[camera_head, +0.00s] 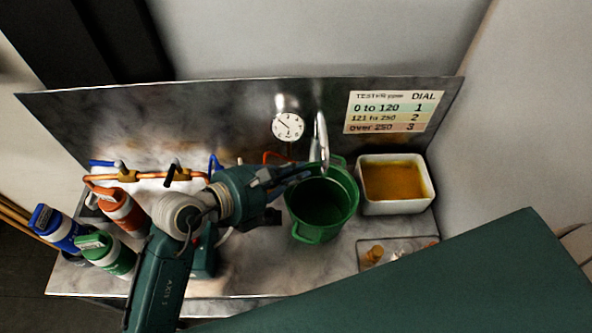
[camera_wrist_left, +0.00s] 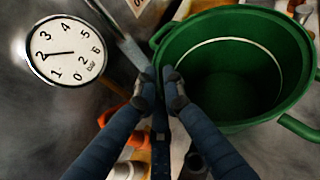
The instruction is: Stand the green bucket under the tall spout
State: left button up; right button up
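The green bucket (camera_head: 333,205) stands upright on the counter, open at the top, and looks empty. It fills the right of the left wrist view (camera_wrist_left: 275,105). The tall metal spout (camera_head: 320,135) rises behind it, and its lower end overlaps the bucket's far rim in the head view; I cannot tell whether it is exactly over the opening. My left gripper (camera_head: 306,170) is at the bucket's left rim. In the left wrist view its fingertips (camera_wrist_left: 158,78) are close together, one on each side of the rim edge. My right gripper is not in view.
A white tub (camera_head: 366,207) of amber contents is close right of the bucket. A small tray (camera_head: 412,241) with parts lies in front. Bottles, one orange (camera_head: 119,208), and copper piping (camera_head: 150,175) are at left. A gauge (camera_head: 288,126) and dial chart (camera_head: 394,112) are on the back panel.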

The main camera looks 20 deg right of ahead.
pick_arm(q)
jog(key=o, duration=0.4)
jog(key=shift+o, duration=0.2)
jog(key=shift+r, duration=0.1)
jog(key=b+v, duration=0.2)
jog(key=v, duration=1)
